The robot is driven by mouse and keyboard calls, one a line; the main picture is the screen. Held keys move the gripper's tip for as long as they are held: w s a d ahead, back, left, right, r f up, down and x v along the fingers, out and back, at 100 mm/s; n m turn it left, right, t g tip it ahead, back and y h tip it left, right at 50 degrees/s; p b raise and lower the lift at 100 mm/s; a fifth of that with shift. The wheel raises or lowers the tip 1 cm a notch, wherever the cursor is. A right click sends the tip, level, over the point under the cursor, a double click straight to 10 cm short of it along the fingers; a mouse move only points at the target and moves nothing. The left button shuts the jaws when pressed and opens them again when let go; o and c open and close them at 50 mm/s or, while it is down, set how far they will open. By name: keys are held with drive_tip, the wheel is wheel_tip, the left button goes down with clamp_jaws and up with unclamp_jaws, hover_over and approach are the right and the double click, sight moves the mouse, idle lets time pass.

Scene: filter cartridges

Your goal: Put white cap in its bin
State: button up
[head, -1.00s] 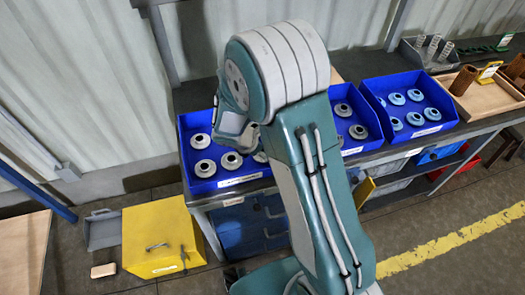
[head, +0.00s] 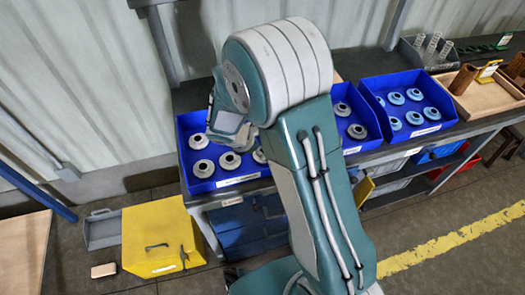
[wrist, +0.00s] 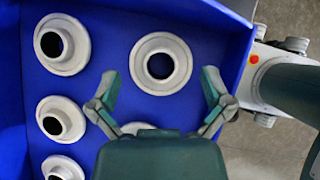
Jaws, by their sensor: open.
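Several white caps lie in a blue bin on the bench; one white cap (head: 202,168) shows at its front left. In the wrist view a white cap (wrist: 160,64) lies ahead of my gripper (wrist: 158,88), roughly centred between its two spread fingers. The gripper is open and nothing is between its pads that I can see as held. Another cap is partly hidden under the gripper's body. More white caps (wrist: 62,44) line the left of the bin (wrist: 108,20). In the head view my arm hides the gripper's fingers and part of this bin.
A second blue bin (head: 372,142) with grey caps and a third blue bin (head: 440,121) with light blue caps stand to the right. A wooden tray (head: 504,88) is farther right. A yellow box (head: 160,225) stands on the floor at left.

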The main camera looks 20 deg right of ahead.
drive_tip(key=v, duration=0.9)
drive_tip(key=s+d+r+m+t+y, duration=0.2)
drive_tip(key=s+d+r+m+y, duration=0.1)
drive_tip(key=s+r+m, duration=0.6)
drive_tip(key=s+d+r+m+t+y, duration=0.1)
drive_tip(key=s+d+r+m+y, duration=0.1)
drive_tip(key=s+r+m, duration=0.7)
drive_tip(key=s+m+y, duration=0.1)
drive_tip(key=m, duration=0.2)
drive_tip(key=shift+s+d+t, duration=0.2)
drive_tip(key=shift+d+t, duration=0.15)
drive_tip(key=shift+t, duration=0.05)
